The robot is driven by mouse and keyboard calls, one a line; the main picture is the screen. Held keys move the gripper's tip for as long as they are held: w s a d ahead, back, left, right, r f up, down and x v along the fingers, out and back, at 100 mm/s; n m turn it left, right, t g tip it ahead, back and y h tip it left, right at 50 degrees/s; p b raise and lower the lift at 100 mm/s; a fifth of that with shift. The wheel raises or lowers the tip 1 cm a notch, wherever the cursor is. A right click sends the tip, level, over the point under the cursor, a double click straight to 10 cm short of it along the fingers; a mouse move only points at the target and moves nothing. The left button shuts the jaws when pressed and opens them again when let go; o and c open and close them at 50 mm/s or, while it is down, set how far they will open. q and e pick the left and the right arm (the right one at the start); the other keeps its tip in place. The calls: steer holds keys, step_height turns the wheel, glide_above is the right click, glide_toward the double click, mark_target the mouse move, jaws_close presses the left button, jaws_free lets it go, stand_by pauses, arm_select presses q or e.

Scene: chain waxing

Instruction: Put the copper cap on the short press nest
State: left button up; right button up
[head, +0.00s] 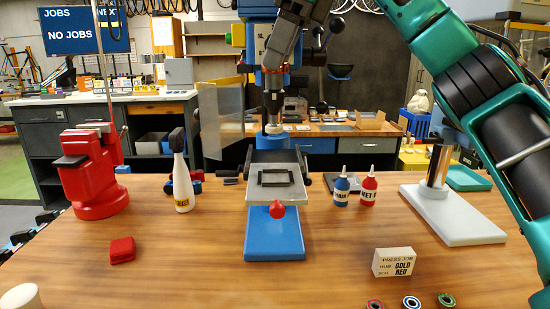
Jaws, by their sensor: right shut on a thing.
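My right arm comes in from the right and reaches over the top to the blue press in the middle. My right gripper (272,106) points down in front of the press, above its grey plate (262,192). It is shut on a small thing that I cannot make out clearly. A pale round piece (273,129) shows just under the fingertips. I cannot tell whether it is held or belongs to the press. I cannot pick out the copper cap or the short press nest for certain. A black square frame (276,184) lies on the grey plate. My left gripper is not in view.
A red machine (92,180) and a white wax bottle (182,180) stand left. Blue (341,187) and red (368,189) bottles stand right of the press. A white base with a metal post (437,167) is farther right. A job card (394,262) stands in front.

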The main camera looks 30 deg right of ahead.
steer(key=b, duration=0.1)
glide_above(272, 179)
steer(key=d, duration=0.1)
step_height(272, 179, down, 12)
steer(key=f, duration=0.3)
steer(key=f+b, duration=0.1)
steer(key=f, duration=0.1)
steer(key=shift+s+d, duration=0.15)
steer(key=shift+s, duration=0.2)
steer(key=shift+f, duration=0.1)
steer(key=shift+f, duration=0.6)
steer(key=o, duration=1.2)
